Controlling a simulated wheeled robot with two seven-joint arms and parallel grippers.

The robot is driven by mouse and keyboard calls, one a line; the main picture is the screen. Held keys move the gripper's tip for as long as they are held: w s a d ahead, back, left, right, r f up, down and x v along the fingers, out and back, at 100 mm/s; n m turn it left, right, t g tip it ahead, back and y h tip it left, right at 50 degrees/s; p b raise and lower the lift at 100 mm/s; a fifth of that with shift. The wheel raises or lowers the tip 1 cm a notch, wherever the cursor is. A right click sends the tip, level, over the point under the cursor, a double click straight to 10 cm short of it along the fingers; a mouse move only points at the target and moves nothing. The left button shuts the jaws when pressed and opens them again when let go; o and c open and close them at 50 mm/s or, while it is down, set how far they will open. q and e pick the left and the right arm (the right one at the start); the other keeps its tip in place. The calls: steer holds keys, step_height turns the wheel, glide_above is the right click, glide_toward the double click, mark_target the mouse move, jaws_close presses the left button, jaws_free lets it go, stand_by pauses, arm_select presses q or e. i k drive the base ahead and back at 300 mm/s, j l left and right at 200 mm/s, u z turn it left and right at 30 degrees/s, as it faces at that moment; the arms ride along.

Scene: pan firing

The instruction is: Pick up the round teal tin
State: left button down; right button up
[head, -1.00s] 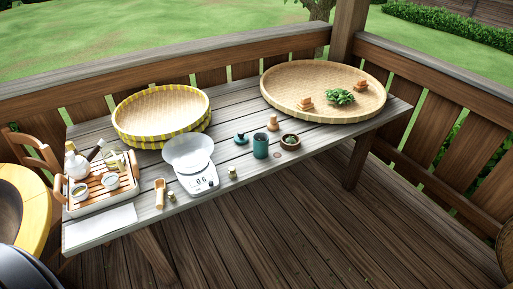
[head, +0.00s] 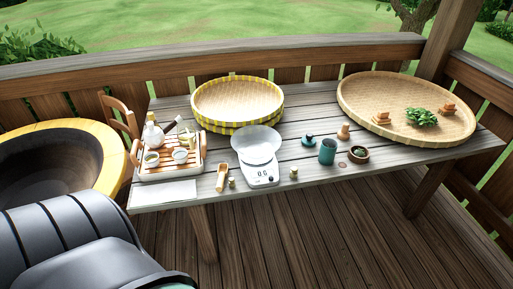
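The round teal tin (head: 327,152) stands upright on the wooden table, near the front edge and right of the scale. Its top looks open. A small dark teal lid-like piece (head: 308,141) with a knob lies on the table just behind and left of it. Neither of my grippers shows in the head view, so nothing is seen touching the tin.
A white scale (head: 262,174) with a bowl stands left of the tin, and a small dark bowl (head: 358,154) sits close on its right. A large woven tray (head: 350,98), yellow-striped baskets (head: 237,128) and a tea tray (head: 170,172) fill the table. A wood-rimmed basin (head: 112,150) stands left.

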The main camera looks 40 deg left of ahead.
mark_target(329, 146)
steer(key=l+u, duration=0.1)
steer(key=u, duration=0.6)
steer(key=i, duration=0.05)
